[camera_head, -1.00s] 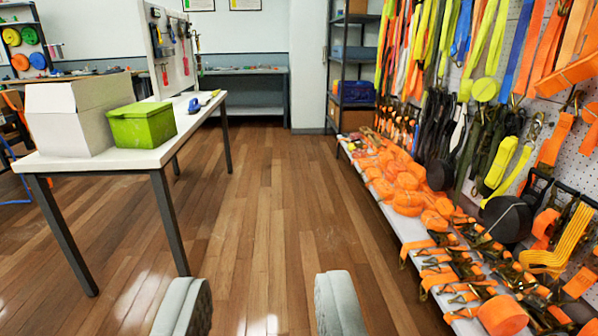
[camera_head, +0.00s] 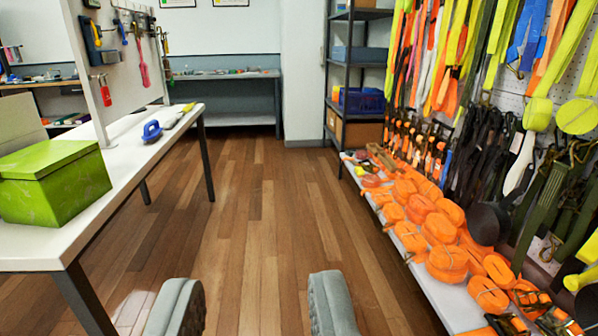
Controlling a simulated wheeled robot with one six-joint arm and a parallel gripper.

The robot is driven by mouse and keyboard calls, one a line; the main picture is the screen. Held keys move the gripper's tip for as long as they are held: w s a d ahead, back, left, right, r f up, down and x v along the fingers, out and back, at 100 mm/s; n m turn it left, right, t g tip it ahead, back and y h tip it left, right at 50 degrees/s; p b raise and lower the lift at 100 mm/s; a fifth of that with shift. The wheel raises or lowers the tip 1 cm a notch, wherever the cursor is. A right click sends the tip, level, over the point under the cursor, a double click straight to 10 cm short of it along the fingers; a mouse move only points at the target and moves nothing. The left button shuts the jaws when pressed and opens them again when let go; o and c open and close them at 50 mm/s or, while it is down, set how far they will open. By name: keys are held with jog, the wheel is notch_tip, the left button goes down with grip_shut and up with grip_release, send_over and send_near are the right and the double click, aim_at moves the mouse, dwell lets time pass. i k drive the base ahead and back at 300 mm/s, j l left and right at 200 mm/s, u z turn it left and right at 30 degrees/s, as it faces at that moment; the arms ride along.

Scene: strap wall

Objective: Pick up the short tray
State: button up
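My gripper (camera_head: 252,304) is open and empty, with its two grey fingers wide apart at the bottom of the view over the wooden floor. I cannot tell for sure which thing is the short tray. A blue open bin (camera_head: 362,100) sits on the dark rack (camera_head: 340,75) at the far end of the room. A paler blue container (camera_head: 355,56) stands on the shelf above it. Both are well ahead of my gripper and to its right, and their insides are hidden.
A white table (camera_head: 90,215) at left bears a green lidded box (camera_head: 55,182) and a blue-handled tool (camera_head: 152,131). At right, a low shelf (camera_head: 440,302) holds orange strap rolls (camera_head: 435,228) beneath hanging straps. The wooden floor (camera_head: 265,215) between is clear to the back bench (camera_head: 226,118).

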aim_at(374, 148)
jog(key=i+z, duration=0.1)
jog(key=i, duration=1.55)
jog(key=i+z, duration=0.15)
jog(key=i, duration=0.4)
jog(key=i+j+z, duration=0.15)
jog(key=i, duration=0.45)
jog(key=i+j+z, duration=0.15)
jog(key=i, duration=0.4)
jog(key=i+l+z, duration=0.2)
jog(key=i, duration=0.2)
jog(key=i+z, duration=0.2)
jog(key=i, duration=0.2)
jog(key=i+j+z, duration=0.15)
jog(key=i+j, duration=0.15)
jog(key=i+j+z, duration=0.1)
jog(key=i+j, duration=0.2)
jog(key=i, duration=0.15)
jog(key=i+j+z, duration=0.15)
jog(key=i+j, duration=0.15)
jog(key=i+j+z, duration=0.1)
jog(key=i+j, duration=0.25)
jog(key=j, duration=0.15)
jog(key=i+j+z, duration=0.15)
jog(key=i+j, duration=0.15)
jog(key=i+j+z, duration=0.1)
jog(key=i+j, duration=0.2)
jog(key=j, duration=0.25)
jog(key=i+j+z, duration=0.15)
jog(key=j, duration=0.35)
jog(key=i, duration=0.1)
